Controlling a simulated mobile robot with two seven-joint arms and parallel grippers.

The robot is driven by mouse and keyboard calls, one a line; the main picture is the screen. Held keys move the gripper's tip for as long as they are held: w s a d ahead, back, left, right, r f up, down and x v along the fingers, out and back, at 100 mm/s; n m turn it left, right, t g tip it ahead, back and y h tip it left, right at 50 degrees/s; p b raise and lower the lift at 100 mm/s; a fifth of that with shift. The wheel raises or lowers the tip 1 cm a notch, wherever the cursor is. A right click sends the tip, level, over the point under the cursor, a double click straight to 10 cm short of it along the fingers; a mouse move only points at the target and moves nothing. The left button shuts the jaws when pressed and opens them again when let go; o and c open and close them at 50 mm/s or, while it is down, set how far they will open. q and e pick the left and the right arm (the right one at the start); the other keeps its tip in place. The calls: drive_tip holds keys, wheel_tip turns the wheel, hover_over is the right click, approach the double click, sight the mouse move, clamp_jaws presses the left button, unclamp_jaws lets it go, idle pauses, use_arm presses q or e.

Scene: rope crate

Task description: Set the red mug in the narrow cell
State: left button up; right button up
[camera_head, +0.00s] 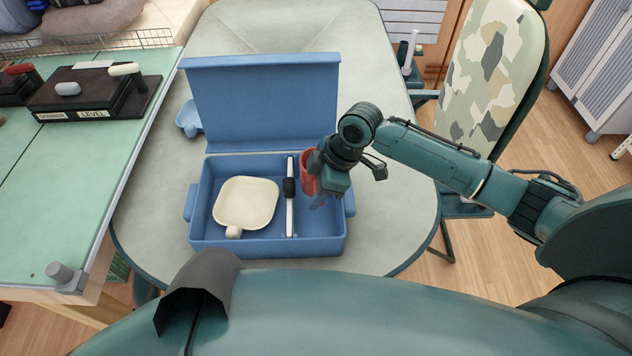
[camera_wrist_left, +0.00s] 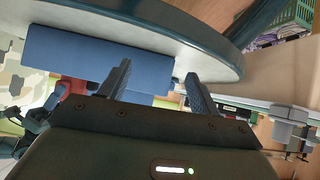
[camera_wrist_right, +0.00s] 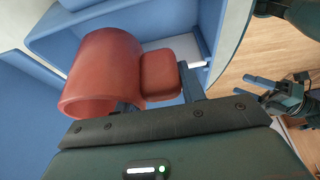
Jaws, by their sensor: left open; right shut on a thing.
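The red mug (camera_head: 309,170) is at the narrow right-hand cell of the blue crate (camera_head: 245,247), beside the white divider (camera_head: 290,215). My right gripper (camera_head: 327,186) partly covers it. In the right wrist view the mug (camera_wrist_right: 98,78) lies sideways in the picture, and my right gripper (camera_wrist_right: 160,86) is shut on its handle. Blue crate walls show close around it. Whether the mug touches the cell floor is hidden. My left gripper (camera_wrist_left: 157,72) is open and empty in the left wrist view, with the blue crate beyond its fingers; the head view does not show it.
A cream pan-like dish (camera_head: 246,203) lies in the wide left cell. A black piece (camera_head: 289,187) sits on the divider. The crate's lid (camera_head: 265,105) stands open at the back. A green bench (camera_head: 75,190) is at left; a camouflage chair (camera_head: 490,75) is at right.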

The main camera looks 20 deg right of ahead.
drive_tip(key=b, duration=0.3)
hover_over(317, 223)
wheel_tip(317, 223, down, 5)
drive_tip(key=shift+a+f, duration=0.15)
drive_tip(key=shift+f, duration=0.9)
use_arm(q)
drive_tip(key=shift+w+d+f+t+h, duration=0.15)
drive_tip(key=shift+w+d+h, duration=0.1)
drive_tip(key=shift+d, duration=0.15)
drive_tip(key=shift+w+d+f+t+h, duration=0.1)
drive_tip(key=shift+w+d+t+h, duration=0.1)
drive_tip(key=shift+d, duration=0.2)
use_arm(e)
drive_tip(key=shift+f, duration=0.15)
use_arm(q)
drive_tip(key=shift+r, duration=0.15)
drive_tip(key=shift+f+b, duration=0.5)
use_arm(e)
drive_tip(key=shift+f, duration=0.5)
use_arm(q)
drive_tip(key=shift+r, duration=0.1)
use_arm(e)
drive_tip(key=o, duration=1.3)
drive_tip(key=shift+s, duration=0.1)
drive_tip(key=shift+c, duration=0.2)
